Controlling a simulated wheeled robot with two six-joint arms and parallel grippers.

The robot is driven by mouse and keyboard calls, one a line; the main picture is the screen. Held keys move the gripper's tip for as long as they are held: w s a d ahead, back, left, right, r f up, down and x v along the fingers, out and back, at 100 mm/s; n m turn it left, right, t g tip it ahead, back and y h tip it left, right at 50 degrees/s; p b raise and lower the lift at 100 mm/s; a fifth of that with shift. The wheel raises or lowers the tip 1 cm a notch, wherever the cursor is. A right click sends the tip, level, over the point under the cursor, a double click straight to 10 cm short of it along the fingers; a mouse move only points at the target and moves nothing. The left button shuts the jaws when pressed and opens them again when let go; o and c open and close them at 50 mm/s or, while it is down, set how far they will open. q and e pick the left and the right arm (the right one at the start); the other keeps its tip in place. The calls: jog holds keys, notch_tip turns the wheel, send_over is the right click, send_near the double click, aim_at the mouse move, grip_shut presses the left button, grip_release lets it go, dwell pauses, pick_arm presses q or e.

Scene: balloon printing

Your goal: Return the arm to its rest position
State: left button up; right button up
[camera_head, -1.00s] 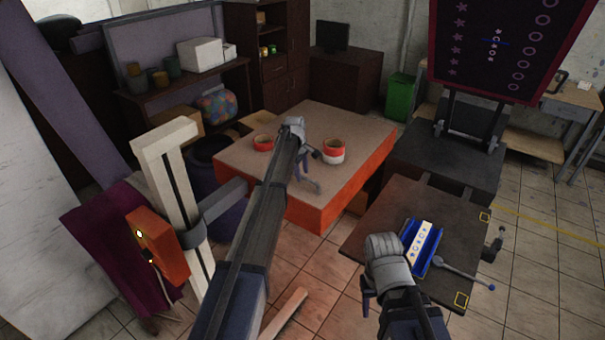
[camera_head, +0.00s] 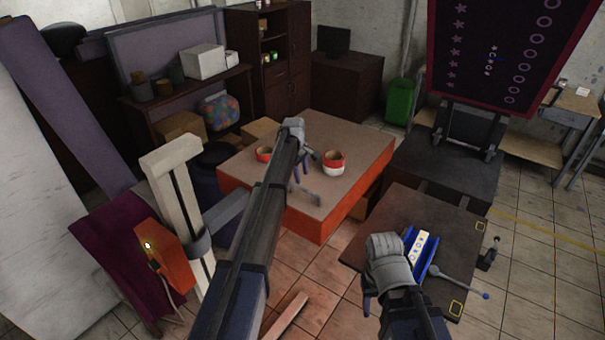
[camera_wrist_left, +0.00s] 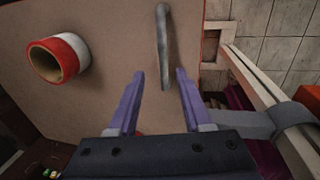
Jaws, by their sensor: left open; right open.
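My left arm reaches in from the bottom of the head view, and its gripper (camera_head: 306,180) is over the orange-sided table (camera_head: 345,150). In the left wrist view the two purple fingers of this gripper (camera_wrist_left: 158,95) are apart with nothing between them. A grey curved bar (camera_wrist_left: 163,45) shows just beyond the fingers there. My right arm comes up at the lower middle right. Its gripper (camera_head: 372,285) is beside the dark board (camera_head: 385,225), mostly hidden behind its own wrist; I see nothing held in it.
A red and white tape roll (camera_head: 333,162) stands on the table, also in the left wrist view (camera_wrist_left: 58,58). Another roll (camera_head: 263,154) is left of my arm. A blue tray (camera_head: 420,255) with a printed strip lies by my right gripper. A white post (camera_head: 178,195) stands at left.

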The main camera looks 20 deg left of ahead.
pick_arm(q)
jog(key=shift+s+r, duration=0.1)
jog(key=shift+r, duration=0.45)
pick_arm(e)
jog(key=shift+r, duration=0.55)
pick_arm(q)
jog(key=s+d+f+m+b, duration=0.3)
jog(key=s+d+f+b, duration=0.15)
jog(key=s, duration=0.35)
jog(key=s+d+f+m+g+b, duration=0.1)
jog(key=s+d+f+m+b, duration=0.25)
jog(key=s+d, duration=0.35)
jog(key=s+d+f+m+b, duration=0.3)
jog(key=s+d+f, duration=0.1)
jog(key=s, duration=0.5)
jog(key=s+d+f+m+b, duration=0.1)
jog(key=s+f+m+b, duration=0.1)
jog(key=s, duration=0.5)
jog(key=s+d+f+m+y+b, duration=0.1)
jog(key=s+f+m+b, duration=0.2)
jog(key=s, duration=0.4)
jog(key=s+d+f+m+g+y+b, duration=0.1)
jog(key=s+d+f+m+b, duration=0.1)
jog(key=s, duration=0.5)
jog(key=shift+s+f+m+b, duration=0.35)
jog(key=shift+f+m+b, duration=0.45)
jog(key=shift+b, duration=0.2)
pick_arm(e)
notch_tip(320, 180, down, 20)
jog(key=shift+f, duration=0.2)
